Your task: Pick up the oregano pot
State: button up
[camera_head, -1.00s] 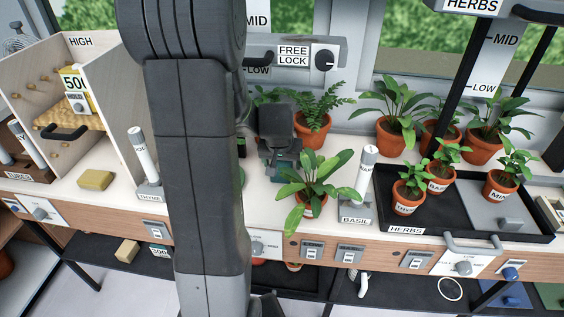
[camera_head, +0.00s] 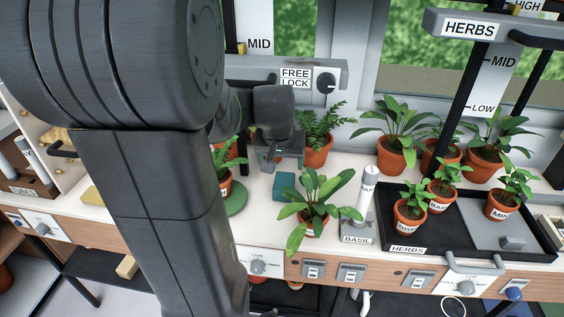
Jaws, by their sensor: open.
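No label that I can read says oregano. Three small labelled terracotta pots stand upright in the black HERBS tray (camera_head: 388,190): a front-left pot (camera_head: 410,216) with a blurred label, a middle pot (camera_head: 439,189) that seems to read BASIL, and a right pot (camera_head: 501,206) that seems to read MINT. A plant pot (camera_head: 226,185) on a green saucer (camera_head: 237,200) is partly hidden by my arm. My gripper (camera_head: 270,158) points down over the back of the counter, open, with no pot visible between its fingers. It is left of the tray, apart from the labelled pots.
A broad-leaved potted plant (camera_head: 312,222) stands at the counter front, beside a teal block (camera_head: 284,186) and a white BASIL tube stand (camera_head: 359,226). Larger potted plants (camera_head: 396,155) line the window. The HERBS sign bar (camera_head: 480,28) hangs above the tray.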

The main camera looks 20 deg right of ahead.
aim_at(313, 216)
jog(key=k+l+u, duration=0.1)
jog(key=k+l, duration=0.65)
